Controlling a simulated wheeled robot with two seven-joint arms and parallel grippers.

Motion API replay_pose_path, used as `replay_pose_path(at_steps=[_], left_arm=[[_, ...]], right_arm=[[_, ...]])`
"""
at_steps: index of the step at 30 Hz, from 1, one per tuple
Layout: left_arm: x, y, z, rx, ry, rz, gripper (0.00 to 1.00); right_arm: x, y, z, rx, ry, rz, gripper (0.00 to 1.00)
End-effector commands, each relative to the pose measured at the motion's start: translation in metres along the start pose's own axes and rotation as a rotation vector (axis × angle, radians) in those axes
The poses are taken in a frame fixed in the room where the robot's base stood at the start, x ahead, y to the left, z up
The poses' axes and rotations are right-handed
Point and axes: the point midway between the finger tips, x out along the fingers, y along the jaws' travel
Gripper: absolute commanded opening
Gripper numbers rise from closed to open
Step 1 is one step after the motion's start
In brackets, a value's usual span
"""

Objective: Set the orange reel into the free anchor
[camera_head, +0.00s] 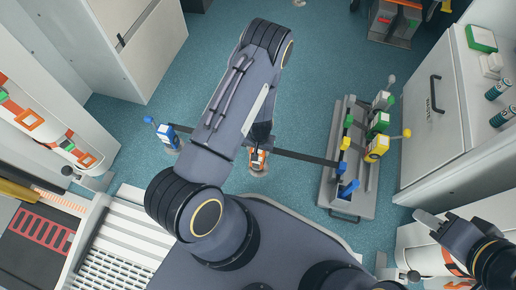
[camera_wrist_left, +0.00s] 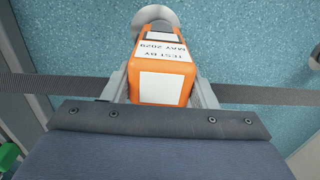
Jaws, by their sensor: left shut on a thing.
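The orange reel (camera_head: 257,158) is at the centre of the head view, partly behind my left arm. In the left wrist view the orange reel (camera_wrist_left: 163,78) carries white labels, one reading "TEST BY MAY 2029". My left gripper (camera_wrist_left: 162,92) is shut on it, with a finger on each side. A pale round floor anchor (camera_head: 259,170) shows under the reel, and its disc (camera_wrist_left: 155,16) also shows at the reel's far end. I cannot tell whether the reel is seated in it. My right gripper (camera_head: 428,219) is at the lower right, away from the reel; its jaw opening is unclear.
A blue reel (camera_head: 168,134) stands on a floor anchor to the left. A dark strap (camera_head: 305,157) crosses towards a grey rack (camera_head: 348,206) with green, yellow and blue reels. White cabinets (camera_head: 435,120) border the right. Blue floor is clear beyond.

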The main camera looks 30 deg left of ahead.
Motion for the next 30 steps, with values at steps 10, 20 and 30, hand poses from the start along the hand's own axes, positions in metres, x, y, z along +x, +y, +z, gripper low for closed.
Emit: replay_pose_path(at_steps=[10, 20, 30], left_arm=[[-0.0002, 0.0019, 0.0003, 0.001, 0.002, 0.004, 0.0], [-0.0007, 0.0068, 0.0024, 0.006, 0.005, 0.015, 0.0], [-0.0007, 0.0068, 0.0023, 0.005, 0.005, 0.015, 0.0]], right_arm=[[0.0007, 0.0003, 0.0004, 0.0, 0.0, 0.0, 0.36], [0.002, 0.0009, 0.001, 0.0, 0.0, 0.0, 0.36], [0.0019, 0.0009, 0.001, 0.0, 0.0, 0.0, 0.36]])
